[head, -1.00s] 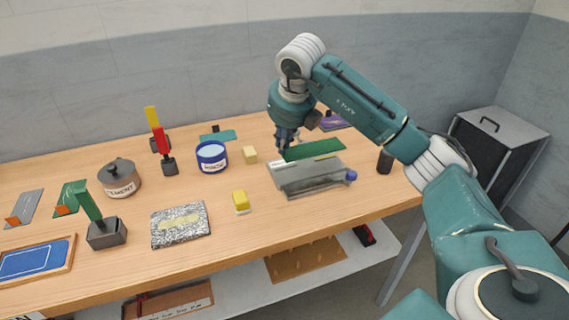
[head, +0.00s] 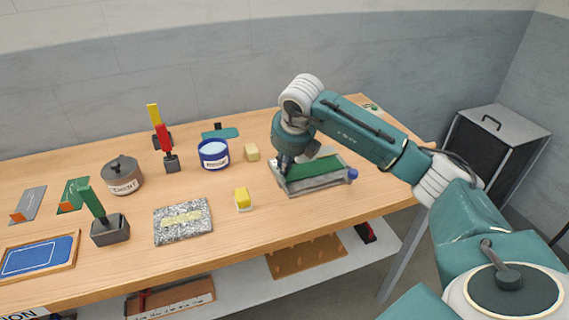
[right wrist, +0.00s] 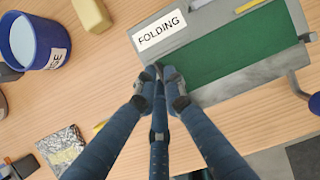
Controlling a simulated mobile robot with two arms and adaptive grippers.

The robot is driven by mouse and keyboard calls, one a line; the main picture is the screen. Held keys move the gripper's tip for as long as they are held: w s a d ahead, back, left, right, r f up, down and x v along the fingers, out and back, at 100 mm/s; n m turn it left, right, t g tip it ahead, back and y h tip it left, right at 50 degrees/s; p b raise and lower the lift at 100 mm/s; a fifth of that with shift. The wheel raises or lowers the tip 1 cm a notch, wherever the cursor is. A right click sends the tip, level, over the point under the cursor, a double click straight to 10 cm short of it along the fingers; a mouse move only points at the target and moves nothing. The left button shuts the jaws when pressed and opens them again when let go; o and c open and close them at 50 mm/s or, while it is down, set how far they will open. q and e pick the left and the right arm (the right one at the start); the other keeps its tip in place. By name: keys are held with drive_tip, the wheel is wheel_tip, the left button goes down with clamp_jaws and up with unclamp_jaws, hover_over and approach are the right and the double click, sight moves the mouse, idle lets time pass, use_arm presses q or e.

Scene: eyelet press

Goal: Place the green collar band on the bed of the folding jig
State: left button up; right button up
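The green collar band (head: 308,169) lies flat along the bed of the grey folding jig (head: 290,189), within its outline. In the right wrist view the band (right wrist: 245,45) fills much of the bed, beside the FOLDING label on the jig (right wrist: 215,18). My right gripper (head: 285,170) is over the jig's left end. Its fingertips (right wrist: 163,76) are close together at the band's near left corner and look shut on it; the exact contact is partly hidden by the fingers. My left gripper is not in view.
A yellow block (head: 243,199), a pale block (head: 252,152) and a blue-white pot (head: 214,153) stand left of the jig. A speckled slab (head: 183,221) lies nearer the front. A blue knob (head: 353,174) sticks out at the jig's right end.

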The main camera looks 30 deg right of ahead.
drive_tip(key=o, duration=0.3)
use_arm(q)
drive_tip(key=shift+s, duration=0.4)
use_arm(e)
drive_tip(key=shift+o, duration=0.2)
drive_tip(key=shift+r, duration=0.15)
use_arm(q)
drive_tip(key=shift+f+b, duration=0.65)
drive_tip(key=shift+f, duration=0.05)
use_arm(e)
drive_tip(key=v, duration=1.2)
